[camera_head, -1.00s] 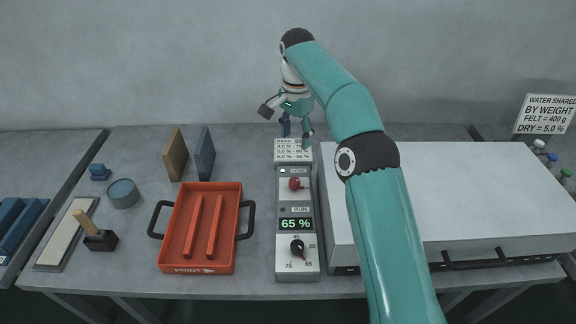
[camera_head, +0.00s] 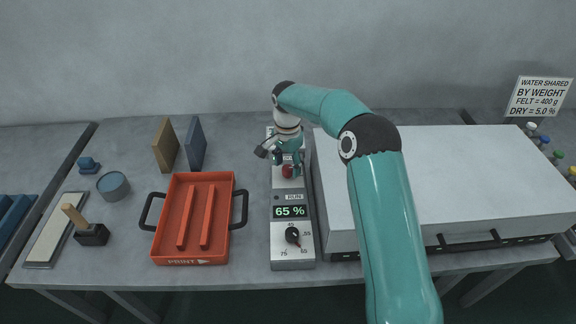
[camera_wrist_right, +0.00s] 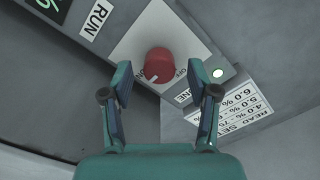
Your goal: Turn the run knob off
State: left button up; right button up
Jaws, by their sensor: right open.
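The red run knob (camera_head: 288,171) sits on the upper part of the grey control panel (camera_head: 280,260). In the right wrist view the knob (camera_wrist_right: 160,65) is round, with a white pointer mark toward its lower left, near the end of the "ON" label; "OFF" is printed to its right. My right gripper (camera_head: 288,165) is above the panel. In the wrist view its open fingers (camera_wrist_right: 160,82) stand either side of the knob's near edge, with gaps on both sides. Whether they have reached its height is unclear. My left gripper is not in view.
A green display (camera_head: 290,212) reads 65 %, with a black dial (camera_head: 292,236) below. A large white press (camera_head: 440,180) stands close on the panel's right. An orange tray (camera_head: 160,225) lies to the left. A lit indicator (camera_wrist_right: 217,73) shows beside the knob.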

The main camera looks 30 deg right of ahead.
jog(key=shift+f, duration=0.6)
jog(key=c, duration=1)
jog(key=shift+d, duration=0.2)
grip_shut()
jog(key=shift+s+a, duration=0.1)
jog(key=shift+a, duration=0.05)
